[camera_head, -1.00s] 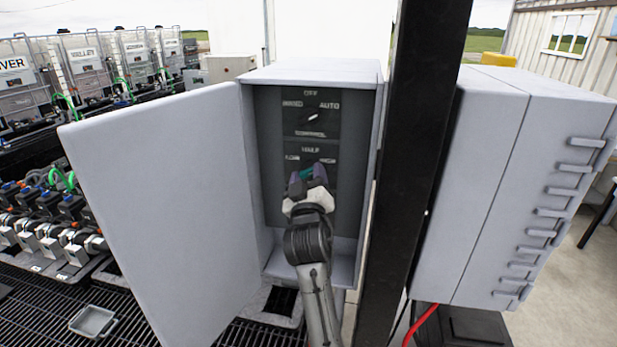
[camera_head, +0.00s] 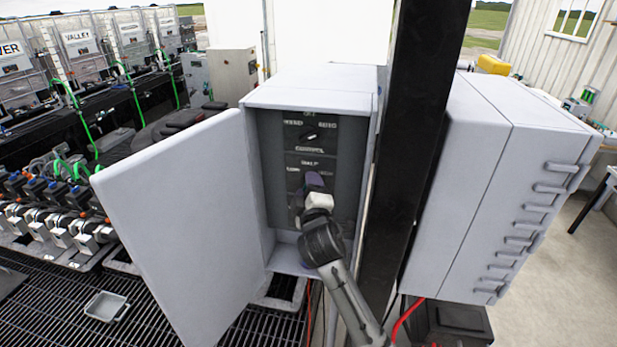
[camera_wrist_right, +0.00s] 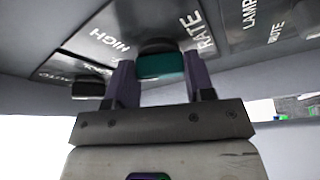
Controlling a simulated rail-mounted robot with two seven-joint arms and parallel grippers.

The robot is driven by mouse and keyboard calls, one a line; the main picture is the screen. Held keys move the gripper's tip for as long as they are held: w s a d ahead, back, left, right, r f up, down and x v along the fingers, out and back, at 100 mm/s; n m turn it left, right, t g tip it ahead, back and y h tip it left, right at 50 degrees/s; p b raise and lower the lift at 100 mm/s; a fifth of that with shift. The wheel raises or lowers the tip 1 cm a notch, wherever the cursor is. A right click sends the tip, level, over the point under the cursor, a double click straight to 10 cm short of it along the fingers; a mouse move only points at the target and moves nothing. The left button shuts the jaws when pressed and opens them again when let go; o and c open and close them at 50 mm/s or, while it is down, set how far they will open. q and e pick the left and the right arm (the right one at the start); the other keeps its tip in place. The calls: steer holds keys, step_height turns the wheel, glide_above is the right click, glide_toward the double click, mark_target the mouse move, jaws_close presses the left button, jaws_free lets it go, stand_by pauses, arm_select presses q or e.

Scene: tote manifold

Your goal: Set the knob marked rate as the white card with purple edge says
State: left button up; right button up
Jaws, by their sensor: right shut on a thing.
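The rate knob (camera_wrist_right: 158,64), black with a teal face, sits on the dark panel (camera_head: 347,190) inside the open grey cabinet. The wrist view shows RATE to its right and HIGH to its left. My right gripper (camera_head: 315,182) reaches into the cabinet and hides this knob in the head view. In the right wrist view my right gripper's purple fingers (camera_wrist_right: 160,78) are shut on the knob, one on each side. Its pointer direction cannot be told. A white card with purple edge is not seen in these frames. My left gripper is not in view.
The control knob (camera_head: 310,136) is above on the same panel; it also shows in the wrist view (camera_wrist_right: 90,86). The open cabinet door (camera_head: 185,215) stands on the left. A black post (camera_head: 420,150) and a grey box (camera_head: 490,190) stand on the right.

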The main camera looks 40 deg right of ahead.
steer(key=n+g, duration=0.2)
steer(key=n, duration=0.2)
steer(key=n+g, duration=0.2)
steer(key=n, duration=0.3)
steer(key=n+g+y, duration=0.1)
steer(key=n+g, duration=0.1)
steer(key=n, duration=0.2)
steer(key=shift+w+r+n, duration=0.1)
steer(key=shift+r+n, duration=0.15)
steer(key=shift+n, duration=0.15)
stand_by(0.5)
steer(key=o, duration=0.9)
steer(key=shift+a, duration=0.1)
